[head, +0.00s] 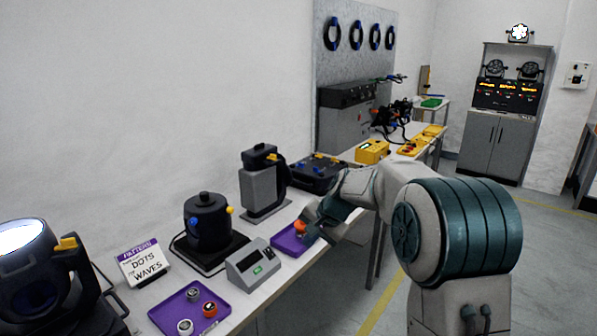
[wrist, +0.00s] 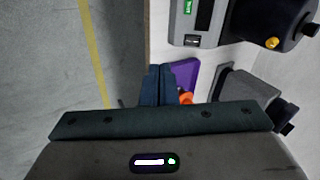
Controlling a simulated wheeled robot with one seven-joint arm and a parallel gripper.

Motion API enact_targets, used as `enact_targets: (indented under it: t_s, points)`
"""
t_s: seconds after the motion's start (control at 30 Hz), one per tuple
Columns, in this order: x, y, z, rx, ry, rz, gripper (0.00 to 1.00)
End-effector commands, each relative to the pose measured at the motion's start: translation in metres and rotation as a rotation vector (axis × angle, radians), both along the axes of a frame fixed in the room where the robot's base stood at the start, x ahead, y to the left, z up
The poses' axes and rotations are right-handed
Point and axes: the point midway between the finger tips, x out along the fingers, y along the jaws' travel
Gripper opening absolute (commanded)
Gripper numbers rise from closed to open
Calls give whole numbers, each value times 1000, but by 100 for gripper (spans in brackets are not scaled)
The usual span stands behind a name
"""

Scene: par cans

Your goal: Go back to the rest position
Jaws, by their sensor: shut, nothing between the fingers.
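My gripper (head: 312,226) is at the end of my arm, over the front edge of the long table, beside a small purple mat (head: 284,243). An orange object (head: 300,227) shows at the mat, partly hidden by my gripper. In the wrist view my fingers (wrist: 158,84) are together and empty. The purple mat (wrist: 184,72) and a bit of the orange object (wrist: 186,97) show just right of them.
A grey box with a green display (head: 254,266), a black pot-like device (head: 207,222) and a grey stand (head: 262,190) are close by. A purple tray (head: 165,320) holds several small round pieces. Floor to the right of the table is clear.

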Motion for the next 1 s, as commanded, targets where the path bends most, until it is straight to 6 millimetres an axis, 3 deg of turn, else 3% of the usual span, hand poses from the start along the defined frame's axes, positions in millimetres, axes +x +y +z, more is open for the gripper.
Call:
enact_targets:
  t_s: [0.1,0.3,0.5,0.7,0.83,1.0]
  points:
    - [-46,-16,19,-84,-16,64,0]
    - [-124,-44,36,-219,-29,168,0]
    - [-204,-72,39,-343,-30,268,0]
    - [-280,-96,29,-451,-22,364,0]
    - [-315,-108,20,-500,-17,411,0]
    - [-337,-115,12,-530,-11,443,0]
